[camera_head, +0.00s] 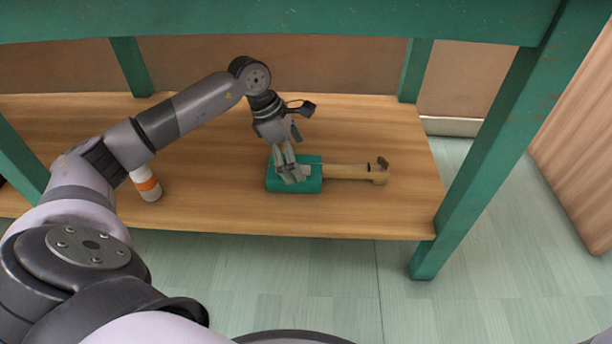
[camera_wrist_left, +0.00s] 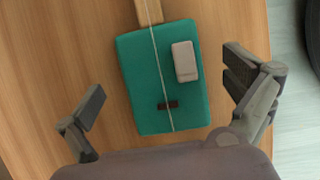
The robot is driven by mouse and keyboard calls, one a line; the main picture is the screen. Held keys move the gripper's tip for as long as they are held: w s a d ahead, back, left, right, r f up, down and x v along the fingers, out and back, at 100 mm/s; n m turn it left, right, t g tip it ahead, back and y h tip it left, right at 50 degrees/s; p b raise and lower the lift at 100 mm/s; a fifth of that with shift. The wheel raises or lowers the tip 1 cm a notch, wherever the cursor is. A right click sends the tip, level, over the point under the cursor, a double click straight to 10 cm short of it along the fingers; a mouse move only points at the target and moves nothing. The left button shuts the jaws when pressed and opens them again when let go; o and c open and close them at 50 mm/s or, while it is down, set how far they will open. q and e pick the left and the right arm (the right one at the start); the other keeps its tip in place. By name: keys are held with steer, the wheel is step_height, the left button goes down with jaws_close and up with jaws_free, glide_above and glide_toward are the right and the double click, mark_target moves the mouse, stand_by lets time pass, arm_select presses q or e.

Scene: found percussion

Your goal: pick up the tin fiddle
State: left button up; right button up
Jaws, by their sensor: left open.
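The tin fiddle (camera_head: 312,185) lies on the wooden lower shelf. It has a teal box body and a pale wooden neck (camera_head: 350,172) that points right in the head view. In the left wrist view its body (camera_wrist_left: 148,85) shows a string, a dark bridge and a pale grey block on its face, with the neck toward the top. My left gripper (camera_head: 290,176) is over the body, fingers pointing down. In the wrist view its fingers (camera_wrist_left: 168,100) are spread wide on either side of the body, apart from it. My right gripper is not in view.
A white bottle with an orange band (camera_head: 146,184) stands on the shelf (camera_head: 220,205) to the left, close to my left arm. Teal table legs (camera_head: 484,150) and a teal top beam (camera_head: 280,20) frame the shelf. The shelf right of the neck is clear.

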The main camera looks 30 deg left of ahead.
mark_target(328, 174)
arm_select(q)
steer(key=b+x, duration=0.4)
steer(key=x, duration=0.1)
steer(key=shift+d+r, duration=0.1)
steer(key=shift+r, duration=0.15)
steer(key=c, duration=1.4)
steer(key=shift+c, duration=0.2)
steer(key=shift+r, duration=0.1)
